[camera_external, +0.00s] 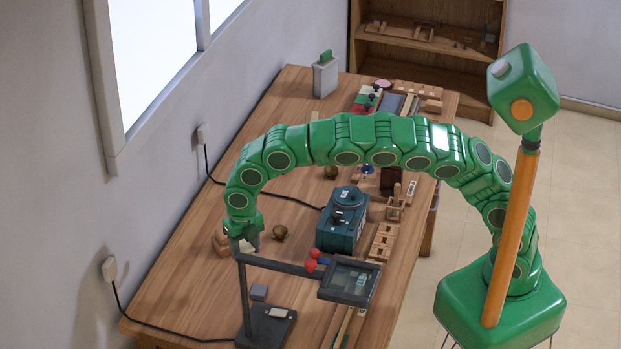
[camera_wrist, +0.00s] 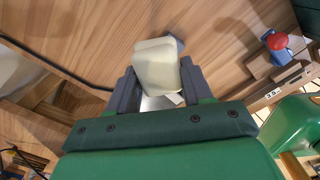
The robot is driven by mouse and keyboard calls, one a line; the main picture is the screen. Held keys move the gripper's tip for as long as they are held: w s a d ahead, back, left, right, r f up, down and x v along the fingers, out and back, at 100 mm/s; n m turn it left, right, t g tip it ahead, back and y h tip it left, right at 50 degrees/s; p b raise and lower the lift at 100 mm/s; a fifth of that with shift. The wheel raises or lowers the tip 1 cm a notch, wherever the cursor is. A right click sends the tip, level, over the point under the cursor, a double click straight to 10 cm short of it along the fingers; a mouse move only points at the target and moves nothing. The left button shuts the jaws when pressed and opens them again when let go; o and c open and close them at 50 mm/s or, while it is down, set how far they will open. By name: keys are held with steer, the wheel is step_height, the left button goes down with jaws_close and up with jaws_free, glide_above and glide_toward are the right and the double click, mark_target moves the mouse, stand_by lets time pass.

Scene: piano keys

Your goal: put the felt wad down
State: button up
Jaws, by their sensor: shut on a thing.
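The felt wad (camera_wrist: 157,66) is a cream-white, rounded block. My gripper (camera_wrist: 158,72) is shut on it, with one dark grey finger on each side. In the external view my gripper (camera_external: 244,238) hangs over the left part of the wooden table (camera_external: 185,290), and a pale bit of the wad (camera_external: 247,247) shows beneath it. Bare wood shows beyond the wad in the wrist view. I cannot tell whether the wad touches the table.
A dark stand (camera_external: 267,327) with an arm and screen (camera_external: 350,281) stands close in front of my gripper. A small grey block (camera_external: 259,292) lies beside its post. A black cable (camera_external: 180,337) crosses the front left.

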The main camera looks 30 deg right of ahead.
steer(key=s+a+n, duration=0.2)
steer(key=s+n, duration=0.1)
steer(key=s, duration=0.1)
glide_above(196, 302)
steer(key=shift+s+d+f, duration=0.15)
steer(key=shift+f, duration=1.35)
steer(key=shift+s+d+f, duration=0.1)
steer(key=shift+f, duration=1.45)
steer(key=shift+s+d+f, duration=0.15)
steer(key=shift+f, duration=1.35)
steer(key=shift+w+a+f, duration=0.25)
steer(key=shift+f, duration=0.1)
steer(key=shift+a+f, duration=0.1)
steer(key=shift+f, duration=0.25)
steer(key=shift+w+f, duration=0.1)
steer(key=shift+f, duration=1.25)
steer(key=shift+f, duration=0.15)
